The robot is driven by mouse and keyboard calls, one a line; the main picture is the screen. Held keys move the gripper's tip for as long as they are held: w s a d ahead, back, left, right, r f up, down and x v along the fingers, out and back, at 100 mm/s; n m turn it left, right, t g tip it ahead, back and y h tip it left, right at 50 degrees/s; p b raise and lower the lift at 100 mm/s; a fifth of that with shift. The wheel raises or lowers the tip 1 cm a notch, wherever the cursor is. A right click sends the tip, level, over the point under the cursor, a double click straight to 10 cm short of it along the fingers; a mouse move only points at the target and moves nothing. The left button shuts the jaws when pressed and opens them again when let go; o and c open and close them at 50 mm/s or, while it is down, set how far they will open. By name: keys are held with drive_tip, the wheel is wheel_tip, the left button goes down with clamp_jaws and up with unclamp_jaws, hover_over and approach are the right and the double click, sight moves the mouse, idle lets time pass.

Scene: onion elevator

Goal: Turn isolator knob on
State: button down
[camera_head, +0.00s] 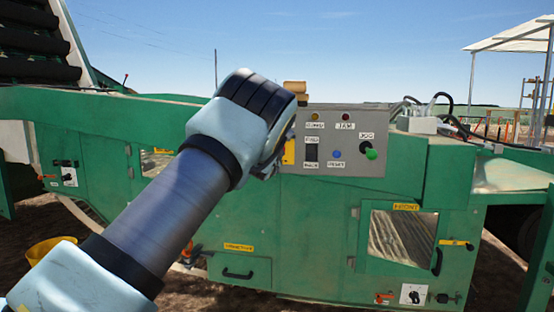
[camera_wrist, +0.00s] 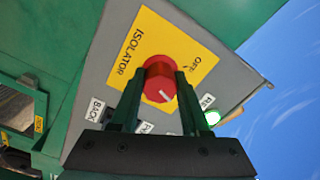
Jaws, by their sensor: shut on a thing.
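The isolator knob (camera_wrist: 160,84) is red and round with a white pointer line, set on a yellow plate (camera_wrist: 187,52) marked ISOLATOR and OFF in the wrist view. My gripper (camera_wrist: 160,77) has one dark finger on each side of the knob and is shut on it. The pointer line slants toward the lower right of that view, away from the OFF word. In the head view my gripper (camera_head: 271,165) is at the left end of the grey control panel (camera_head: 388,162). My wrist hides the knob and most of the yellow plate there.
The panel also carries a green jog knob (camera_head: 371,153), a blue reset button (camera_head: 337,155), a black switch (camera_head: 311,152) and small lamps. The green machine body (camera_head: 300,230) stands close below, with a window (camera_head: 403,235) at right. Open sky lies above the panel.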

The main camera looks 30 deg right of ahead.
drive_tip(key=m+b, duration=0.3)
drive_tip(key=m, duration=0.2)
drive_tip(key=shift+f+b, duration=0.1)
drive_tip(key=shift+b, duration=0.2)
idle(0.4)
drive_tip(key=shift+c, duration=1.9)
unclamp_jaws()
drive_tip(key=v, duration=1.1)
drive_tip(key=shift+w+d, duration=0.1)
